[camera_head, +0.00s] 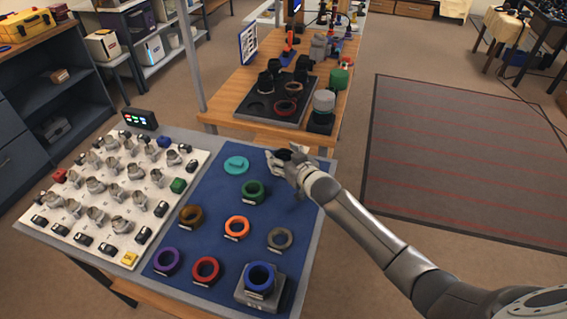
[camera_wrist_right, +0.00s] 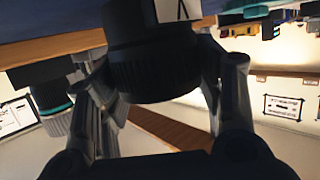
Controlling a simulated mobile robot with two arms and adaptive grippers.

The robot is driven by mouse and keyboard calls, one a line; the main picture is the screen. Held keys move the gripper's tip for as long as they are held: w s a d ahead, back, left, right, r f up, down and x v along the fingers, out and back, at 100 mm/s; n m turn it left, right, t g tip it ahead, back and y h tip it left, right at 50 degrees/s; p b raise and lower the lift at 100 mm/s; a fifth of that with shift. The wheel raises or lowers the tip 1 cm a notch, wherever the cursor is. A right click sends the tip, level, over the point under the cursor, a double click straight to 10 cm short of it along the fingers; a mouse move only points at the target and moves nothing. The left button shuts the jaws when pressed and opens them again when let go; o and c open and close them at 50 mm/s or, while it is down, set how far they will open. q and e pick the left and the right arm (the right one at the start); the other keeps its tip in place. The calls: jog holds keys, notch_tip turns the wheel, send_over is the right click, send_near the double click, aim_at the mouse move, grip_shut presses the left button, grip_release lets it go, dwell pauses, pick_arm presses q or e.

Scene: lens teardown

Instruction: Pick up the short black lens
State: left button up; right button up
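A short black lens (camera_wrist_right: 155,65) with a ribbed ring fills the middle of the right wrist view. My right gripper (camera_wrist_right: 160,85) has one finger on each side of it, and the fingers appear to press against its sides. In the head view my right gripper (camera_head: 283,160) is at the far right corner of the blue mat (camera_head: 215,215). The dark lens (camera_head: 284,154) shows only partly at its fingertips. Whether the lens touches the surface cannot be told. My left gripper is not in view.
Colored rings, such as a green one (camera_head: 253,190) and an orange one (camera_head: 237,228), stand on the mat. A white board (camera_head: 140,255) with small parts lies at left. Behind, a dark tray (camera_head: 250,118) holds several black lenses, beside a grey-white cylinder (camera_head: 324,101).

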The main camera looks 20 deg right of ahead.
jog(key=c, duration=0.7)
jog(key=shift+o, duration=0.2)
jog(key=shift+r, duration=0.1)
